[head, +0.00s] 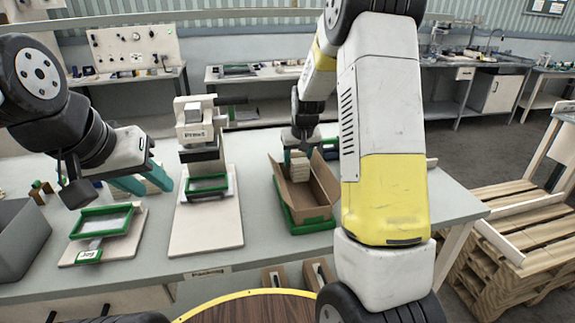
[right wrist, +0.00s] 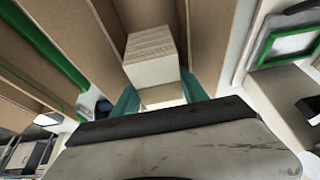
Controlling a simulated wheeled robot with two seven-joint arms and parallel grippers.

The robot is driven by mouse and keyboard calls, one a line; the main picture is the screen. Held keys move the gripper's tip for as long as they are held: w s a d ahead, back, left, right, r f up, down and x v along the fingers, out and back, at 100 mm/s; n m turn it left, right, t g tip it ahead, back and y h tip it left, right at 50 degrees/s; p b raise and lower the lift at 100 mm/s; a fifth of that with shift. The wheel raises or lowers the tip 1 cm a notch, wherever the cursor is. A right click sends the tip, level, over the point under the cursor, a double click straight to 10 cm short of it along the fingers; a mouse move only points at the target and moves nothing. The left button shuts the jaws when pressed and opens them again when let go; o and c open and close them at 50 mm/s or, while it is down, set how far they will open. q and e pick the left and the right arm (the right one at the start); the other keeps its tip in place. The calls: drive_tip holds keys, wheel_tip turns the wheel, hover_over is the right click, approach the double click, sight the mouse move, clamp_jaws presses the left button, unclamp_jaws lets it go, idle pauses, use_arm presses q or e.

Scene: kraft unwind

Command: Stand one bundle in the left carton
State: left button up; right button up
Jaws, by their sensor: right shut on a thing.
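A cardboard carton (head: 314,192) stands open in a green-edged holder (head: 310,226) on the table, right of the table's middle. My right gripper (head: 300,155) reaches down into the carton and is shut on a pale layered bundle (head: 299,168). In the right wrist view the bundle (right wrist: 152,60) sits between the teal fingers, with cardboard walls (right wrist: 108,28) on both sides. Whether it touches the carton's floor is hidden. My left gripper (head: 145,182) hangs over the table's left part, its teal fingers apart. My right arm hides the area right of the carton.
A press (head: 200,135) on a pale board stands between the grippers. A green-framed fixture (head: 102,222) lies below my left gripper, with a grey bin (head: 18,238) at the far left. Wooden pallets (head: 515,225) stand on the floor at the right.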

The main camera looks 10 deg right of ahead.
drive_tip(key=shift+f, duration=1.85)
drive_tip(key=shift+f, duration=0.55)
drive_tip(key=o, duration=1.2)
